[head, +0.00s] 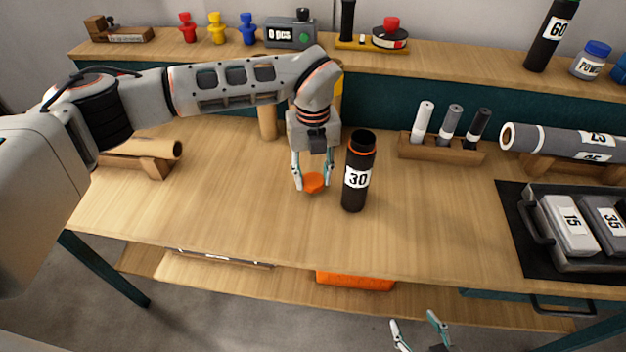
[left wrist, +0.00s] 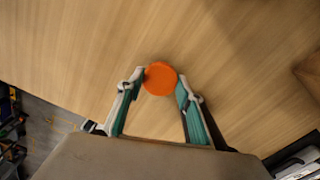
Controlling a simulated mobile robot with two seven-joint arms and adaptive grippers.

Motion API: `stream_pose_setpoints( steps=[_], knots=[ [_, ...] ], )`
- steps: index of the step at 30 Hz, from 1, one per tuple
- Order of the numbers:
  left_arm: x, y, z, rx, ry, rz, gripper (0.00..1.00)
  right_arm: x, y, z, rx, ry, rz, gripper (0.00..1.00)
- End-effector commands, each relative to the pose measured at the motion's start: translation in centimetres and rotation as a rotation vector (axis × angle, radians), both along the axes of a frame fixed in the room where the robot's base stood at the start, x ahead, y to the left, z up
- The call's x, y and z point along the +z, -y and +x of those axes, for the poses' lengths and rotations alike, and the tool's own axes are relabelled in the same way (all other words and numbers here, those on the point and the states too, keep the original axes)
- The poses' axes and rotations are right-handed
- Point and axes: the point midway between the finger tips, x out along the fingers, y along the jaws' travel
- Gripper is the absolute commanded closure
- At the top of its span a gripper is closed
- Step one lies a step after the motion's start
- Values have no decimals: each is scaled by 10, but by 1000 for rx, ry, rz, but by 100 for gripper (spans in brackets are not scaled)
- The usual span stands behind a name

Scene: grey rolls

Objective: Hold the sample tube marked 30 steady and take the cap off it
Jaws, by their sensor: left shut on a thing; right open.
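The sample tube marked 30 (head: 357,180) stands upright on the workbench, black with an orange band near its top. Its top is open and shows a dark inside. My left gripper (head: 314,184) is just left of the tube, pointing down and shut on the orange cap (head: 314,183). The cap also shows in the left wrist view (left wrist: 160,78), between the fingertips of my left gripper (left wrist: 161,82). I cannot tell whether the cap touches the bench. My right gripper (head: 420,330) is open and empty at the bottom of the head view, in front of the bench.
A wooden rack (head: 440,149) with several markers stands behind and right of the tube. A grey tray (head: 585,265) with numbered blocks sits at the right. Grey rolls (head: 565,141) lie behind it.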

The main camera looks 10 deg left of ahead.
Motion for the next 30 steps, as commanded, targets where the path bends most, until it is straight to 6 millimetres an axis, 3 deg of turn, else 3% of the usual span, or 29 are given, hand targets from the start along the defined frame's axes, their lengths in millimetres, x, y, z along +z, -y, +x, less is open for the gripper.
stream_pose_setpoints(
  steps=[3, 15, 16, 17, 30],
  knots=[
    [-17, 0, -1, -1, -1, 0, 90, -2, 0, 0, 0, -2, -1, 44],
    [-21, 0, 0, 0, 0, 1, 90, -1, 1, 0, 0, 0, -4, 44],
    [-21, 0, 0, 0, 0, 0, 57, -1, 1, 1, 0, 0, -4, 44],
    [-20, 0, 0, 0, 0, 0, 49, -1, 1, 1, 0, 0, -4, 44],
    [-14, 0, 0, -1, 2, 0, 48, 0, 1, 2, -1, 2, -4, 44]
  ],
)
